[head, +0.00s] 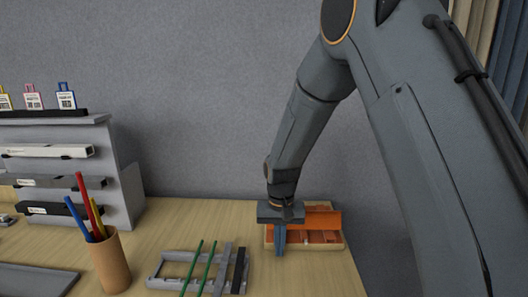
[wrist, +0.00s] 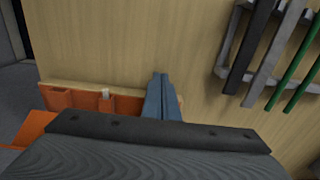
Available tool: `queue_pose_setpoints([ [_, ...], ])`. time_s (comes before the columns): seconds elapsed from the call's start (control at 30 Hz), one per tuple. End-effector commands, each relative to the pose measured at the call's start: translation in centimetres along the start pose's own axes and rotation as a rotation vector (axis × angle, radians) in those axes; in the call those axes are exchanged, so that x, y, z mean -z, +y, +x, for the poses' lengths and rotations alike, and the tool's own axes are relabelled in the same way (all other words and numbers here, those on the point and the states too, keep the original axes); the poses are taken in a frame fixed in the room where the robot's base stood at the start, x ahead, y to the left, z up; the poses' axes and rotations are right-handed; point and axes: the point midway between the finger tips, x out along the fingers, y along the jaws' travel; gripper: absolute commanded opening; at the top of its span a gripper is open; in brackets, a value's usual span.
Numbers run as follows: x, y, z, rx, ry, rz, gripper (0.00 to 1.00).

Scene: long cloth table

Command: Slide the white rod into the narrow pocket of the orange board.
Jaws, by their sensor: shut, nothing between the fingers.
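The orange board (head: 322,219) stands at the right end of the table, with a raised panel behind a lower pocketed part in a light wooden frame. In the wrist view its orange edge (wrist: 70,98) shows left of the fingers. A small white piece (wrist: 105,93), likely the end of the white rod, sits at the board's pockets. It is a tiny pale spot in the head view (head: 306,239); I cannot tell how deep it sits. My gripper (head: 280,254) is shut and empty, fingers pointing down at the board's front left. The blue fingertips (wrist: 160,76) touch each other, apart from the white piece.
A grey rack (head: 157,280) with green, grey and black rods lies left of the gripper. A brown cup (head: 110,264) holds coloured sticks. A grey shelf (head: 118,180) with long boxes stands at the back left. Table between rack and board is clear.

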Motion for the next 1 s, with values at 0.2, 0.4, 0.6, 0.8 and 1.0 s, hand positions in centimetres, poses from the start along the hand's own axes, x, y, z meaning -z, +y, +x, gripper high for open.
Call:
queue_pose_setpoints([
  [0.2,-1.3,0.0,-0.1,0.0,-0.001,0.0,0.0],
  [0.4,-2.1,0.0,-0.1,0.0,-0.001,0.0,0.0],
  [0.6,-2.2,0.0,-0.6,0.0,0.0,0.0,0.0],
  [0.8,-2.2,0.0,-2.1,0.0,0.001,0.0,0.0],
  [1.0,-2.2,0.0,-3.5,0.0,0.0,0.0,0.0],
])
